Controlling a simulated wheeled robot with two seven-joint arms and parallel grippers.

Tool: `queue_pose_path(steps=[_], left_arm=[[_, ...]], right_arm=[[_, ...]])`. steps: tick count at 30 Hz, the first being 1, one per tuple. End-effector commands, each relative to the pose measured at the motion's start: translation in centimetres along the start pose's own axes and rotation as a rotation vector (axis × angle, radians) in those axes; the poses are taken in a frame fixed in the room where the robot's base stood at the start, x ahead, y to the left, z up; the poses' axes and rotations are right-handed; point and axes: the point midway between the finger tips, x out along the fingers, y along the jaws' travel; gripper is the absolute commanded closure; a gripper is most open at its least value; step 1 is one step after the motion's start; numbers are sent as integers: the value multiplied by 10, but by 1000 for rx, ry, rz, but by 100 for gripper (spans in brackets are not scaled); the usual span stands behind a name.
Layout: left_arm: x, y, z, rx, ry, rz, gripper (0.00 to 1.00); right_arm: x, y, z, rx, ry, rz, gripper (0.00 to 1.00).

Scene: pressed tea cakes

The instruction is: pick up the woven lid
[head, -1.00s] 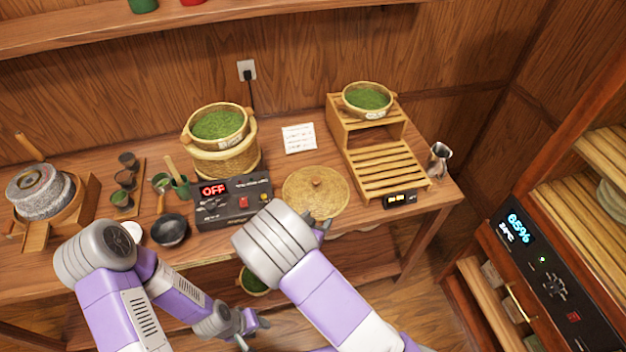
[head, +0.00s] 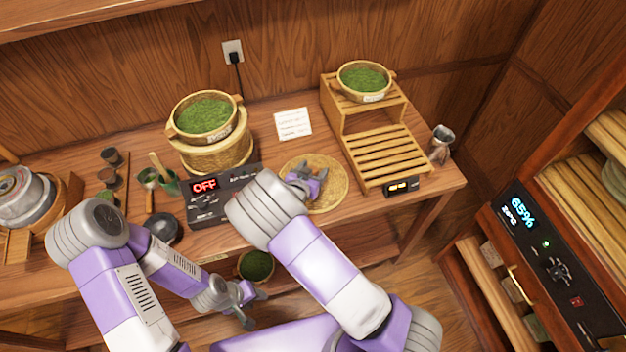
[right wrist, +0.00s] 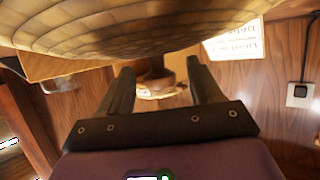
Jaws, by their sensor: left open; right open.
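The round woven lid (head: 333,190) lies flat on the wooden table, right of the control box. My right gripper (head: 312,184) is over the lid's middle, its jaws open, and hides the lid's knob in the head view. My left gripper (head: 257,307) is open and empty, low in front of the table.
A steamer basket of green tea (head: 207,116) stands behind the control box (head: 215,207), which reads OFF. A slatted wooden stand (head: 385,160) with another tea basket (head: 365,80) is right of the lid. A dark bowl (head: 164,229) sits near the front edge.

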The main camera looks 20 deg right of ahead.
Motion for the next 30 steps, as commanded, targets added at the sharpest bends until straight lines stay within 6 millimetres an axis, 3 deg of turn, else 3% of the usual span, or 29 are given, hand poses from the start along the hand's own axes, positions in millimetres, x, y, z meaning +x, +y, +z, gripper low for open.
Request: queue_pose_path(steps=[8,20,30], left_arm=[[0,0,0,0,0,0,57],[0,0,0,0,0,0,57],[0,0,0,0,0,0,57]], right_arm=[[2,0,0,0,0,-1,39],[2,0,0,0,0,-1,100],[1,-1,-3,1,2,-1,100]])
